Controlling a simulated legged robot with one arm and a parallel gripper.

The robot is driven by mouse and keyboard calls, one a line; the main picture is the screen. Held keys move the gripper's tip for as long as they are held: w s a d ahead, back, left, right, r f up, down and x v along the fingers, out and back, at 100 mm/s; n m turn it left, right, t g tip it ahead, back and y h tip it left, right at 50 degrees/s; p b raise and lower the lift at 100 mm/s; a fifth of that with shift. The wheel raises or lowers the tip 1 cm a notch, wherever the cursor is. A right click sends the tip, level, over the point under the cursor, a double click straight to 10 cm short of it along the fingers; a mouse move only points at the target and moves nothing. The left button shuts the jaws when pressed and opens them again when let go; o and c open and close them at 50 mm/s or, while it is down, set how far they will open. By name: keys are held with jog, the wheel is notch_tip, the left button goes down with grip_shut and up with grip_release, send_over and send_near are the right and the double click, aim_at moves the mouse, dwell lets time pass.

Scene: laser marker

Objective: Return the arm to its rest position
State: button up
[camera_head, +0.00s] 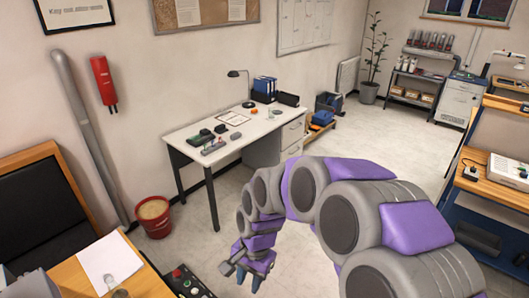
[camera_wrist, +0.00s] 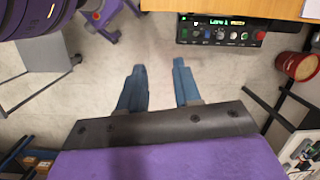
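My arm, purple and grey, reaches forward from the lower right in the head view and bends down toward the floor. My gripper (camera_head: 248,272) hangs at its end, over the floor between the white desk and the control panel. In the wrist view my gripper (camera_wrist: 160,80) shows two blue fingers set well apart, with only bare floor between them. It holds nothing.
A control panel (camera_head: 187,283) with buttons is left of my gripper; it also shows in the wrist view (camera_wrist: 222,31). A red bucket (camera_head: 154,218) stands near the wall. The white desk (camera_head: 222,150) is behind; a wooden-topped bench (camera_head: 490,182) is right.

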jog(key=s+d+r+n+b, duration=0.1)
jog(key=s+d+n+b, duration=0.1)
jog(key=s+d, duration=0.7)
jog(key=s+d+r+n+h+b, duration=0.1)
jog(key=s+d+r+n+b, duration=0.1)
jog(key=s+d, duration=0.7)
jog(key=s+n+b, duration=0.1)
jog(key=s, duration=0.4)
jog(key=shift+n+h, duration=0.3)
jog(key=shift+n, duration=0.1)
